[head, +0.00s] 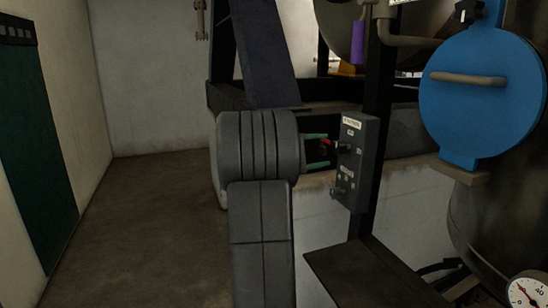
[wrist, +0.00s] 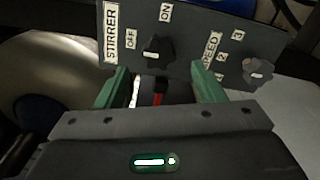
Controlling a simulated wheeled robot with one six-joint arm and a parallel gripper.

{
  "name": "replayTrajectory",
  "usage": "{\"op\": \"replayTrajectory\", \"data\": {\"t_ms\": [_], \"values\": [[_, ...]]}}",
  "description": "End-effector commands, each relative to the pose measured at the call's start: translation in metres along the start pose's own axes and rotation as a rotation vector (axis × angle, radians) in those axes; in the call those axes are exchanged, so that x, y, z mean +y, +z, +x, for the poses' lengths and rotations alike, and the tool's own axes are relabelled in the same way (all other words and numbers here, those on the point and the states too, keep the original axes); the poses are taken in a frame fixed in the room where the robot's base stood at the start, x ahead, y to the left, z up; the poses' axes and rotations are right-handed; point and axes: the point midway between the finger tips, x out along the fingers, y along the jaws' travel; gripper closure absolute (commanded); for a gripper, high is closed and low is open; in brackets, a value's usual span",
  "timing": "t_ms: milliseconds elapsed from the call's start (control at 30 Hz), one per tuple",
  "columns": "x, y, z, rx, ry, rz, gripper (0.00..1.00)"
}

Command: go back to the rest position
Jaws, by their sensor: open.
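My gripper (head: 318,151) is in front of the grey stirrer control box (head: 352,165), its green fingers pointing right toward the box. In the wrist view the fingers (wrist: 163,88) are spread apart. The black stirrer knob (wrist: 157,52), between the OFF and ON labels, lies just beyond the fingertips. The speed knob (wrist: 258,73) is to its right, outside the fingers. A small red and black piece (wrist: 160,90) shows between the fingers; I cannot tell what it belongs to. I cannot tell whether the fingers touch the stirrer knob.
A dark post (head: 377,110) carries the box. A blue round cover (head: 482,95) with a handle is at the right, above a pressure gauge (head: 527,291). A dark flat plate (head: 365,272) juts out below the box. Open floor (head: 140,230) lies at the left.

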Motion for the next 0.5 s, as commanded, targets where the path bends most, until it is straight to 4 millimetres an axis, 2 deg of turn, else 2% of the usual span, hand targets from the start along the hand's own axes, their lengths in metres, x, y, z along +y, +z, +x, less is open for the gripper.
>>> {"op": "replayTrajectory", "data": {"t_ms": [33, 200, 333, 500], "values": [[0.000, 0.001, 0.012, -0.004, -0.002, 0.000, 0.38], [0.000, 0.001, 0.040, -0.002, -0.001, 0.000, 0.38], [0.000, 0.001, 0.053, -0.002, 0.000, 0.001, 0.38], [0.001, 0.000, 0.061, 0.000, 0.001, 0.001, 0.38]]}}
